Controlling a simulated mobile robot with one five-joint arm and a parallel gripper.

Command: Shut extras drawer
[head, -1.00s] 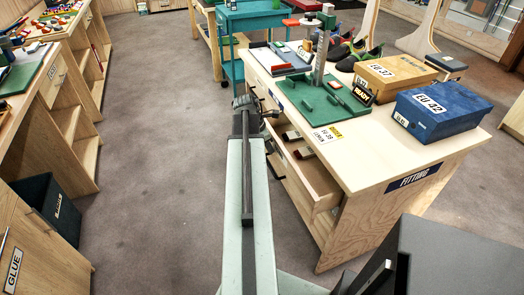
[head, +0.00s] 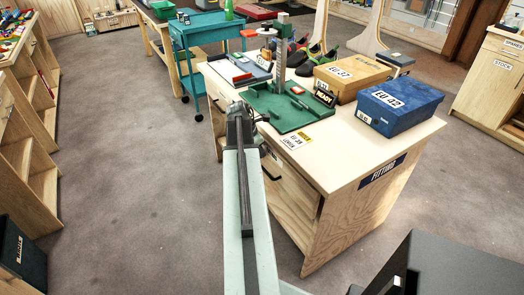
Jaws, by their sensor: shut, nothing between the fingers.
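The fitting table (head: 345,165) stands right of my arm, with drawers in its left side. A pale wooden drawer front with a dark handle (head: 270,171) shows just right of my arm, below the tabletop. No drawer interior is visible now; the drawer looks shut or nearly so, but my arm hides part of it. I cannot read any label on the drawer. My gripper (head: 238,110) is shut and empty, beside the table's left edge; its fingertips are small and dark, and I cannot tell if they touch the table.
A teal cart (head: 205,45) stands behind. Open carpet (head: 130,170) lies to the left.

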